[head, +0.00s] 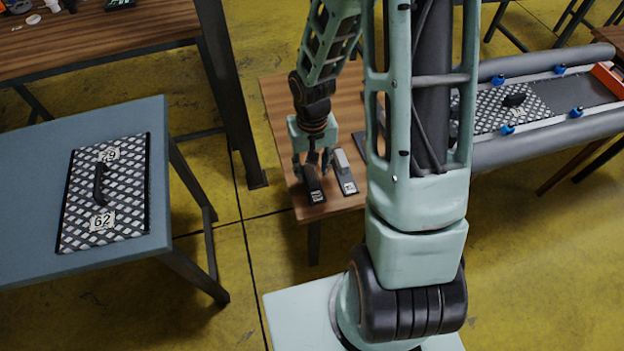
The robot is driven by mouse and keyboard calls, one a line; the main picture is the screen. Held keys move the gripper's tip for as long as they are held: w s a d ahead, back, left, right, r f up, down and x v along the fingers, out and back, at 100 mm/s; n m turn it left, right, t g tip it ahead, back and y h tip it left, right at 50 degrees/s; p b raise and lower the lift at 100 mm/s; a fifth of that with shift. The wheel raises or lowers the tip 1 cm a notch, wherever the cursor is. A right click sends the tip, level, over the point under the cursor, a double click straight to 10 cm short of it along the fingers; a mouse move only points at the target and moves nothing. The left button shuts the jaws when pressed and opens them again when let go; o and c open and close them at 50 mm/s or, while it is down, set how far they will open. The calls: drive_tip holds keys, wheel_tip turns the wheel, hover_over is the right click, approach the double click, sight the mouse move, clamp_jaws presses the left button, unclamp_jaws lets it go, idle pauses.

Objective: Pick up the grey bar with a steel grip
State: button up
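Two short bars lie side by side on a small wooden table. The left bar (314,191) is dark, with a small pale label at its near end. The right bar (347,181) is grey, with a lighter, metal-looking grip on top and a pale label at its near end. My gripper (312,170) points down over the far part of the left bar, its fingers apart on either side of it. The gripper hides that bar's far end and any grip there. Whether the fingers touch the bar I cannot tell. The right bar stands free, just right of the gripper.
The wooden table (285,108) is partly hidden by my arm. A blue-grey table (30,200) at left bears a chequered plate (125,185) with a black handle. A workbench (90,45) stands at back left.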

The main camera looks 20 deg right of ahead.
drive_tip(key=shift+f, duration=1.3)
drive_tip(key=shift+c, duration=0.5)
clamp_jaws()
drive_tip(key=shift+r, duration=0.1)
